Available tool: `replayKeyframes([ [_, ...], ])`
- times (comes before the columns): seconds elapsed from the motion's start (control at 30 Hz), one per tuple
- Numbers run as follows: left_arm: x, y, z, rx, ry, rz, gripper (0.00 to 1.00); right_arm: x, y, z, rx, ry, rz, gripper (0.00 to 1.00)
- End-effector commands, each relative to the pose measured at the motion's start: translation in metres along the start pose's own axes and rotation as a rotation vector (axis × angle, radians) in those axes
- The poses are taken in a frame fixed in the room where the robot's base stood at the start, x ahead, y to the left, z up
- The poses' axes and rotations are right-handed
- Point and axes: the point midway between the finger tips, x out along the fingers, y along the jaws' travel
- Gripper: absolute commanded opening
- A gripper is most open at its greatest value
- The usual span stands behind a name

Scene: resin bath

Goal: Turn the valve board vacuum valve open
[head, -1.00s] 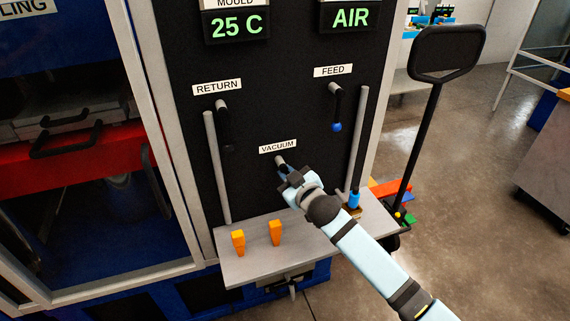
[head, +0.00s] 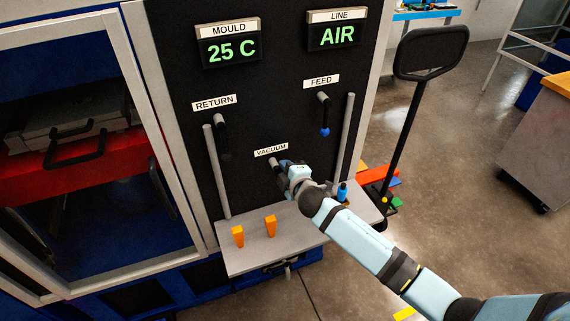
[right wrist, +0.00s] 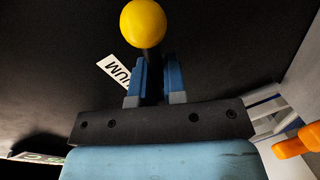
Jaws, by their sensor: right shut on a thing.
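The valve board (head: 180,60) is a tall black panel. Its vacuum valve (head: 273,163) sits low in the middle, under a white VACUUM label (head: 271,151). My right gripper (head: 287,166) is at this valve, just right of its pivot, and hides most of the lever. In the right wrist view, the blue fingers (right wrist: 156,85) are shut on the dark vacuum lever, and its yellow ball end (right wrist: 144,23) sticks out beyond them. Part of the VACUUM label (right wrist: 114,70) shows beside the fingers. My left gripper is not in view.
The RETURN lever (head: 222,135) and the blue-tipped FEED lever (head: 324,115) hang down. Grey pipes (head: 216,172) flank the valve. A grey shelf (head: 250,262) below holds orange pieces (head: 270,226) and a blue bottle (head: 342,191). A black-handled post (head: 410,130) stands right.

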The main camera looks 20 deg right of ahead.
Motion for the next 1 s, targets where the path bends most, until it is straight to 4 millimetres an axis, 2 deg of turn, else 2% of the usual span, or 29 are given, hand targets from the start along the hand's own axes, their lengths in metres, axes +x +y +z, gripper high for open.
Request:
replayKeyframes([
  [0.4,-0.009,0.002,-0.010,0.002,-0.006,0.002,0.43,-0.001,0.007,-0.001,-0.214,-0.043,0.000,0.00],
  [1.0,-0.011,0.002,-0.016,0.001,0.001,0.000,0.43,-0.001,0.007,-0.001,-0.258,-0.052,0.000,0.00],
])
